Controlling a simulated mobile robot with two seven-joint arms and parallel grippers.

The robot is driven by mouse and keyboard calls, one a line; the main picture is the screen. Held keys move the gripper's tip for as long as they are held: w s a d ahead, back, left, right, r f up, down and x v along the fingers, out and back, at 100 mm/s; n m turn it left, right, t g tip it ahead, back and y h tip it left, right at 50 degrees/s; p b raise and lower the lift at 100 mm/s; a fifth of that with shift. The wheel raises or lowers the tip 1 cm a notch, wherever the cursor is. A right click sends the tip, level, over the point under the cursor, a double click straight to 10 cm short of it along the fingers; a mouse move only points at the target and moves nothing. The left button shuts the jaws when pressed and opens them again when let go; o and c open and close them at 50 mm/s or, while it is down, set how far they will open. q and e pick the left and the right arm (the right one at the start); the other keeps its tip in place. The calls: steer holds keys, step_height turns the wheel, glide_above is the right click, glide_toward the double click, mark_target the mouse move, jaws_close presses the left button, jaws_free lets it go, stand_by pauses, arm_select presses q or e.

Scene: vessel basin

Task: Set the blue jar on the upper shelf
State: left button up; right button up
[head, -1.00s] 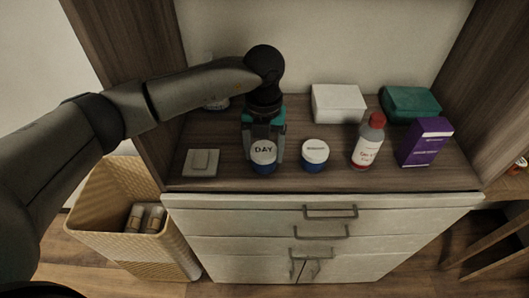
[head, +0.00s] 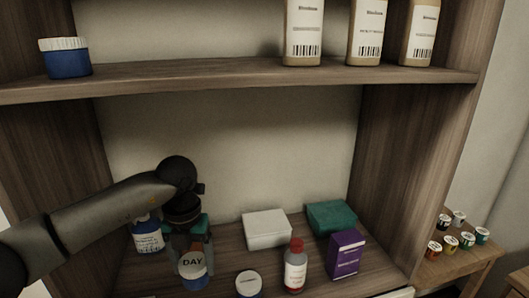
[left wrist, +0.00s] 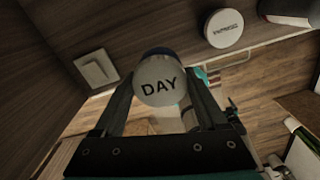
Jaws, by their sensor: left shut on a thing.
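My left gripper (head: 192,258) is shut on a blue jar with a white lid marked DAY (head: 193,264), low in the cabinet. The left wrist view shows the lid (left wrist: 158,85) between the two fingers. I cannot tell whether this jar touches the board below. A second blue jar with a white lid (head: 68,60) stands on the upper shelf (head: 200,79) at its left end. A third white-lidded jar (head: 248,284) is to the right of my gripper; its lid also shows in the left wrist view (left wrist: 223,28). My right gripper is not in view.
Several brown bottles (head: 303,32) stand right on the upper shelf; its middle left is clear. Below are a white box (head: 267,228), a green box (head: 331,217), a red-capped bottle (head: 295,268), a purple box (head: 345,254) and a blue-and-white bottle (head: 147,237) behind my arm.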

mark_target(193, 277)
arm_select(q)
steer(key=m, duration=0.3)
steer(key=s+m+b, duration=0.1)
steer(key=m, duration=0.1)
steer(key=shift+s+d+r, duration=0.1)
steer(key=shift+d, duration=0.15)
steer(key=m, duration=0.1)
steer(key=s+m, duration=0.1)
steer(key=m, duration=0.1)
steer(key=m+b, duration=0.1)
steer(key=m, duration=0.1)
steer(key=shift+s+d+r, duration=0.1)
steer(key=shift+s+d, duration=0.15)
steer(key=shift+d, duration=0.05)
steer(key=m, duration=0.2)
steer(key=s+m, duration=0.1)
steer(key=shift+d+m, duration=0.1)
steer(key=shift+m, duration=0.3)
steer(key=m, duration=0.1)
steer(key=s+m+b, duration=0.1)
steer(key=m, duration=0.3)
steer(key=shift+s+d, duration=0.2)
steer(key=shift+s, duration=0.2)
steer(key=s+m+b, duration=0.3)
steer(key=s+m, duration=0.4)
steer(key=m, duration=1)
steer(key=shift+f+m, duration=0.3)
steer(key=shift+f, duration=0.05)
steer(key=shift+d+f, duration=0.15)
